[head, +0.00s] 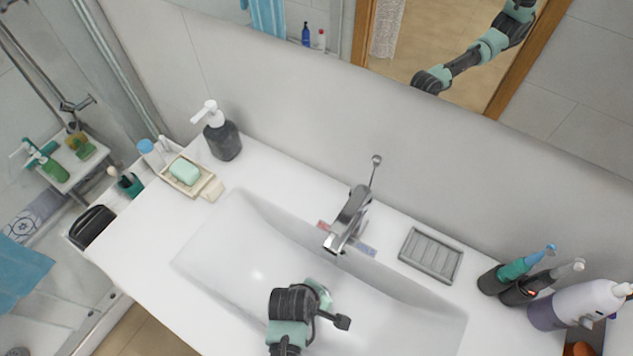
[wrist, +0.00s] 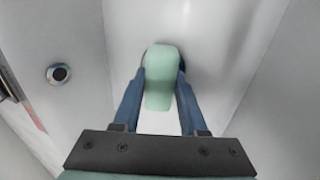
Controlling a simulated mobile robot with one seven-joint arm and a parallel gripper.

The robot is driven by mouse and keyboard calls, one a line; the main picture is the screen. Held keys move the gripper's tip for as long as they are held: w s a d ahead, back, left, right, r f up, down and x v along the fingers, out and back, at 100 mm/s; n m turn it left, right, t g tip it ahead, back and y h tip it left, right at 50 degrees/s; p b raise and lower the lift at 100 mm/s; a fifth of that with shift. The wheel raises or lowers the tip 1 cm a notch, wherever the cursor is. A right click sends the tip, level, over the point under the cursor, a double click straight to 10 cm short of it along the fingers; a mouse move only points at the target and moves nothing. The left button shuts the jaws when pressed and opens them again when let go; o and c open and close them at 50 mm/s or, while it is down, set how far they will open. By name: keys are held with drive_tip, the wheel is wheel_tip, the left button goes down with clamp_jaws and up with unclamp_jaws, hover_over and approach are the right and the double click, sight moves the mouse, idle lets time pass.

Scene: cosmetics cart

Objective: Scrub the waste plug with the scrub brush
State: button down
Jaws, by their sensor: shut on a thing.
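My gripper (wrist: 162,64) is shut on a pale green, rounded block, which I take to be the scrub brush (wrist: 160,88). Its blue fingers press on both sides, and its far end is at or over the white basin surface; I cannot tell if it touches. Any bristles are hidden. A dark round fitting with a metal ring, apparently the waste plug (wrist: 59,74), shows left of the brush in the wrist view, apart from it. In the head view my gripper (head: 312,300) is low over the basin, its fingers and the brush largely hidden by my arm.
The tap (head: 348,220) stands behind the basin (head: 225,245). A soap dish (head: 207,189) with green soap and a dark pump bottle (head: 222,140) are at left. A grey ridged tray (head: 431,255) and several bottles and brushes are at right. The basin's left side is clear.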

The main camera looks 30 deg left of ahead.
drive_tip(key=shift+s+p, duration=0.5)
drive_tip(key=shift+s, duration=0.35)
drive_tip(key=shift+w+d+f+b, duration=0.15)
drive_tip(key=shift+w+b, duration=0.2)
drive_tip(key=shift+w, duration=1.2)
drive_tip(key=shift+s+r+p, duration=0.2)
drive_tip(key=shift+s+p, duration=0.95)
drive_tip(key=shift+s, duration=0.35)
drive_tip(key=shift+w+f, duration=0.15)
drive_tip(key=shift+w, duration=0.45)
drive_tip(key=shift+w+b, duration=0.35)
drive_tip(key=shift+w, duration=0.6)
drive_tip(key=shift+s+p, duration=1)
drive_tip(key=shift+s, duration=0.6)
wheel_tip(320, 180, up, 7)
drive_tip(key=p, duration=0.7)
drive_tip(key=shift+r, duration=0.2)
drive_tip(key=shift+f, duration=0.1)
